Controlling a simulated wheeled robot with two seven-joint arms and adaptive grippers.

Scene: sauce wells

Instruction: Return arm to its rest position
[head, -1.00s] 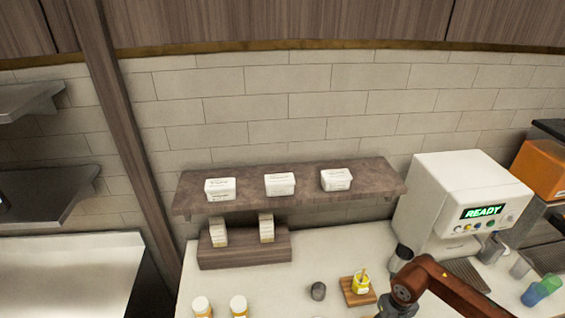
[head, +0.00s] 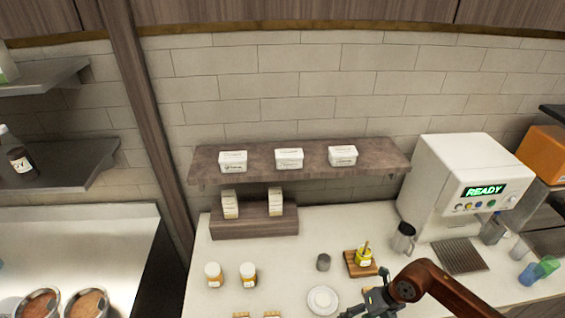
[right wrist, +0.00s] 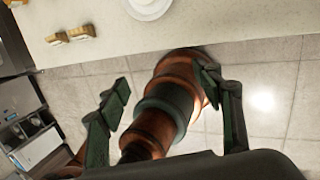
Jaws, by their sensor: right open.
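My right arm comes in from the lower right of the head view, and its gripper (head: 366,306) is at the bottom edge, partly cut off. In the right wrist view the right gripper (right wrist: 165,95) has its two fingers wide apart with nothing held between them. Behind the fingers are a brown and grey link of my own arm and the tiled floor (right wrist: 270,120). The counter edge is at the top of that view. My left gripper is in neither view.
The counter (head: 225,295) holds a white plate (head: 323,300), two white-capped jars (head: 248,275), a grey cup (head: 323,262), a yellow pot (head: 364,256) on a wooden board, and a metal jug (head: 404,238). A white machine (head: 440,180) reading READY stands right. A shelf (head: 205,170) holds three white tubs.

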